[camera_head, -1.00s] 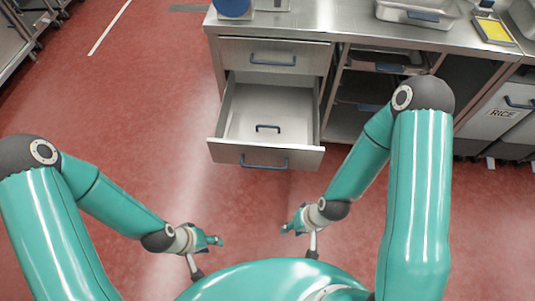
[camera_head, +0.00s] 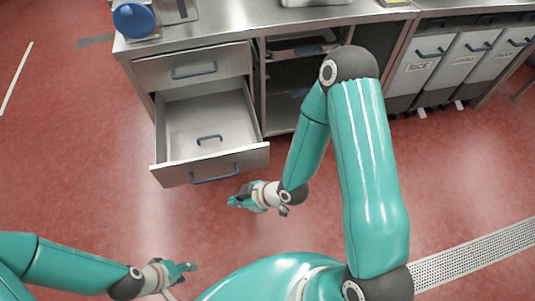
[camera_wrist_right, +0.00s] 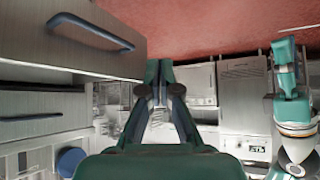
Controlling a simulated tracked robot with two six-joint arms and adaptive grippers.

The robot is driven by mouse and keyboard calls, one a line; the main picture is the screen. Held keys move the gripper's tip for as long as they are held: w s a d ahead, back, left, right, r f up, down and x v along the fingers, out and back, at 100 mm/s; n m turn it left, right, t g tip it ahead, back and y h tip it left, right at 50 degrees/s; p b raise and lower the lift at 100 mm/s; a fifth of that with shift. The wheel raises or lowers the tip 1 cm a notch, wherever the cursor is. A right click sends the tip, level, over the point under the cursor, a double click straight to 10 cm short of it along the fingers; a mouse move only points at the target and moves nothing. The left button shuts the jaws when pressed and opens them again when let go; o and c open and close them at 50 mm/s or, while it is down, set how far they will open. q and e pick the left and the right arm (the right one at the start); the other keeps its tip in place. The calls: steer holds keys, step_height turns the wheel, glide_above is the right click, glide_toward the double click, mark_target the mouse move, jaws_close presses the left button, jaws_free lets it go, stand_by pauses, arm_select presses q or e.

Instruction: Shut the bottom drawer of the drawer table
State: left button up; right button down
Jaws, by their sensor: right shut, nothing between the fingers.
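The bottom drawer (camera_head: 180,174) of the metal drawer table (camera_head: 140,75) is pulled well out, with a blue bar handle (camera_head: 215,175) on its front. A small dark handle-like piece (camera_head: 209,139) shows inside on its floor. My right gripper (camera_head: 234,202) is shut and empty, in front of the drawer and below the right part of its front, apart from the handle. In the right wrist view the drawer front (camera_wrist_right: 60,50) is at upper left, beside the shut fingers (camera_wrist_right: 158,70). My left gripper (camera_head: 190,267) is farther back over the floor; its jaws are too small to read.
The top drawer (camera_head: 195,68) is shut. Open shelves (camera_head: 290,80) stand to its right, then white bins (camera_head: 415,65), one labelled RICE. A blue-lidded container (camera_head: 133,20) stands on the tabletop. The red floor before the drawer is clear.

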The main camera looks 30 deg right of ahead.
steer(key=w+d+r+n+t+y+b, duration=0.5)
steer(key=d+n+t+b, duration=0.2)
steer(key=n+b, duration=0.5)
steer(key=s+d+f+n+t+h+b, duration=0.1)
steer(key=s+d+f+b, duration=0.2)
steer(key=d+f+b, duration=0.5)
steer(key=s+d+f+n+t+h+b, duration=0.25)
steer(key=d+b, duration=0.35)
steer(key=b, duration=0.7)
steer(key=m, duration=0.1)
glide_toward(259, 149)
steer(key=w+a, duration=0.1)
steer(key=a, duration=0.3)
steer(key=w, duration=0.2)
steer(key=w+d+y+b, duration=0.1)
steer(key=shift+w+r+g, duration=0.25)
steer(key=shift+w+g, duration=0.1)
steer(key=shift+w+d, duration=0.2)
steer(key=shift+w, duration=0.3)
